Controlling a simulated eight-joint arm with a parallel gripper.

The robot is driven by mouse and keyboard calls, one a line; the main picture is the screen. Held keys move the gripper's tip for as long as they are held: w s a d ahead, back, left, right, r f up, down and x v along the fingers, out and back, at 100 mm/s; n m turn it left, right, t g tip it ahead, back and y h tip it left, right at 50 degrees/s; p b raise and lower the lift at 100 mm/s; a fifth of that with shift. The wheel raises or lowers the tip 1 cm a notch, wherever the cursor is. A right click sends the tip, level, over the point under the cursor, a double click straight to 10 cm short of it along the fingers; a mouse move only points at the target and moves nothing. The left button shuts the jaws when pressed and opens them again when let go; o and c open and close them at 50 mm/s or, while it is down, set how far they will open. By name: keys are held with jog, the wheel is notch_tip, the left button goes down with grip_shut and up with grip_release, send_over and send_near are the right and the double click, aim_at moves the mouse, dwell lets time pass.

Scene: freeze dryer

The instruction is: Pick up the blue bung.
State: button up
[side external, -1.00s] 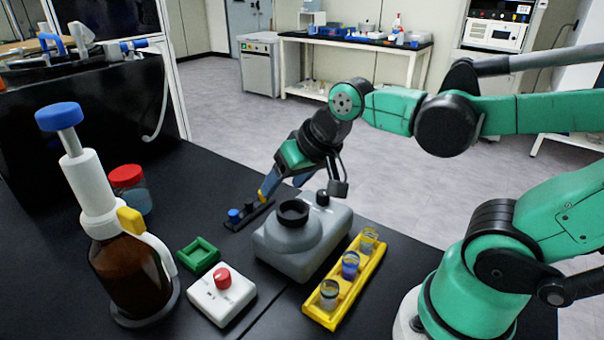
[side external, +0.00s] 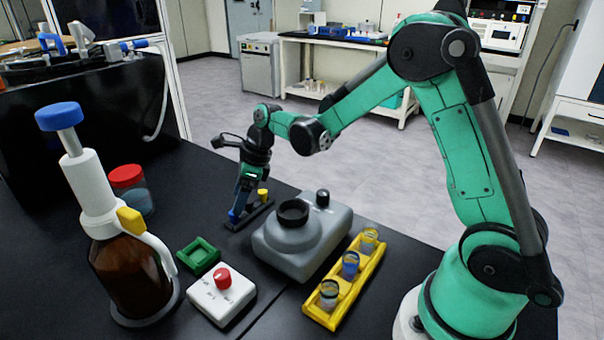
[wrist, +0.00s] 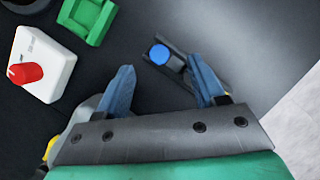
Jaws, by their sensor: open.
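The blue bung (side external: 233,216) stands at the near end of a small black rack (side external: 238,226) on the black bench. In the wrist view the blue bung (wrist: 159,54) shows as a round blue top between the lines of my two blue fingers, just beyond their tips. My gripper (wrist: 160,66) is open and empty, pointing down over the rack. In the side view my gripper (side external: 241,208) is close beside the blue bung and partly hides the rack. A yellow bung (side external: 263,195) stands at the rack's far end. The right finger covers part of the rack in the wrist view.
A grey device (side external: 300,247) with a black round top sits right of the rack. A green square holder (side external: 198,254), a white box with a red knob (side external: 222,296) and a yellow vial rack (side external: 320,311) are nearer. A brown bottle (side external: 132,275) stands left.

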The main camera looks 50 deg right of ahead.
aim_at(234, 217)
jog(key=shift+x, duration=1.9)
grip_shut()
